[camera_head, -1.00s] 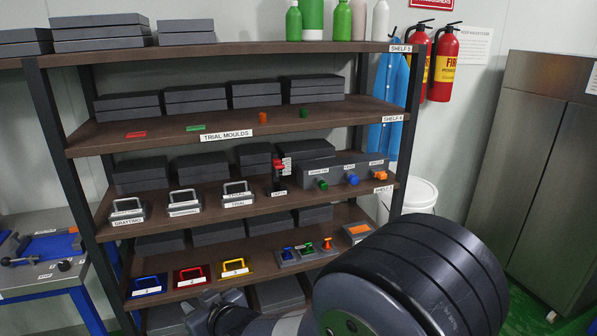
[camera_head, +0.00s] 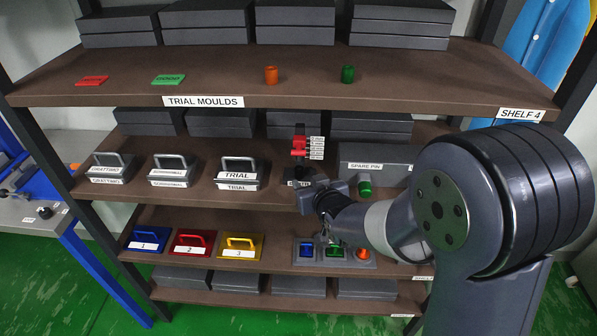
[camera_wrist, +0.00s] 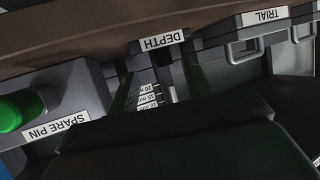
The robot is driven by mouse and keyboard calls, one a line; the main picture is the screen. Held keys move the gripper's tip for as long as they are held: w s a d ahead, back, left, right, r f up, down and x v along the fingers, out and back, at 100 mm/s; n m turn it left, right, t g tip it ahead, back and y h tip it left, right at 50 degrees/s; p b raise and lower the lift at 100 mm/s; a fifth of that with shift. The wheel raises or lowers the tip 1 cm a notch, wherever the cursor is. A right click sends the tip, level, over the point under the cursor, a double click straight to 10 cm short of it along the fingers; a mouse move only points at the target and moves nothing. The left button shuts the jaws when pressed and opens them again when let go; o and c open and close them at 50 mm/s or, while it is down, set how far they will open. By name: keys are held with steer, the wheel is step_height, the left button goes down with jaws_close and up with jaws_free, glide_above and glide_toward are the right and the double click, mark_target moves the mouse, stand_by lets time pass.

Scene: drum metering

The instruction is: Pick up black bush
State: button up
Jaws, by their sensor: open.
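I cannot make out a black bush in either view. The bushes that show are an orange bush (camera_head: 271,75) and a green bush (camera_head: 348,74), upright and apart on shelf 4. My gripper (camera_head: 322,190) is in front of the shelf below, close to the depth gauge (camera_head: 299,147) and the spare pin block (camera_head: 352,160). It is open, and I see nothing held. In the wrist view a large dark shape (camera_wrist: 185,140) fills the bottom. The spare pin block (camera_wrist: 75,95) with its green pin (camera_wrist: 14,110) shows upside down at left there.
Red (camera_head: 92,80) and green (camera_head: 168,79) plates lie on shelf 4, with dark boxes behind. Trial cases (camera_head: 238,172) stand left of my gripper. Blue, red and yellow (camera_head: 240,246) handled trays and a small pin tray (camera_head: 333,256) sit on the lower shelf.

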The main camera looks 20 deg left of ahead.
mark_target(301, 174)
steer(key=shift+w, duration=0.3)
steer(key=p+x, duration=0.1)
steer(key=x, duration=0.2)
steer(key=shift+a+p, duration=0.35)
steer(key=shift+a, duration=0.05)
steer(key=shift+w+a+f, duration=0.35)
steer(key=shift+w, duration=0.15)
steer(key=shift+c, duration=0.4)
jaws_close()
steer(key=shift+r, duration=0.15)
